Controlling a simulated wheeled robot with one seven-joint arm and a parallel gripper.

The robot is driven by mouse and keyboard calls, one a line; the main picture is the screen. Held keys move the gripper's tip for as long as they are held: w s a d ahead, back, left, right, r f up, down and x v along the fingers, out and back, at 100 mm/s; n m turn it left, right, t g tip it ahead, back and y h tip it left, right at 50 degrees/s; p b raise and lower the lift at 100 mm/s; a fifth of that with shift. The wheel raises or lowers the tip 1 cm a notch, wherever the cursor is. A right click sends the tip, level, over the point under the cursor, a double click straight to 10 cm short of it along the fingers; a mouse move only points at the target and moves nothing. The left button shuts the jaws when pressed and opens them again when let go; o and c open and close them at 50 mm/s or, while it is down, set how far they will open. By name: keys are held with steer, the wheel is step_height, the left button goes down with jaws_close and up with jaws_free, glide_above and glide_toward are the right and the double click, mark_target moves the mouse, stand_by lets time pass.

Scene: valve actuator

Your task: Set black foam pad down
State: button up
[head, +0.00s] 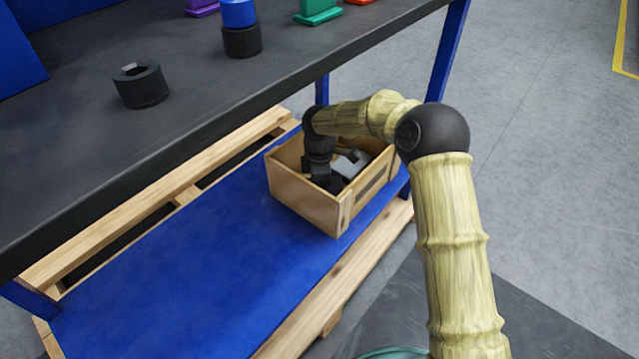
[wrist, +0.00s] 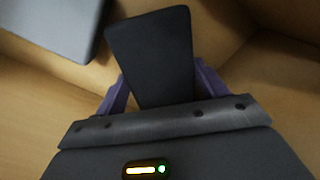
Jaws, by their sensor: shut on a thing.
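My gripper is shut on the black foam pad (wrist: 152,60), a flat dark rectangle that sticks out past the two purple fingers (wrist: 158,88) in the wrist view. In the head view my gripper (head: 325,182) reaches down into the open wooden crate (head: 308,207), and the pad cannot be told apart from the dark gripper there. In the wrist view the pad is inside the crate, with the crate's bare wood around it. I cannot tell whether the pad touches the crate floor.
A grey block (wrist: 58,22) lies in the crate, left of the pad in the wrist view. The crate stands on a blue lower shelf (head: 180,265) under a dark workbench (head: 190,75). A black ring part (head: 142,90) and a blue-and-black cylinder (head: 241,38) stand on the bench.

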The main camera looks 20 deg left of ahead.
steer(key=shift+f, duration=0.3)
steer(key=o, duration=1.1)
steer(key=shift+r+p, duration=2.45)
steer(key=shift+r, duration=1.3)
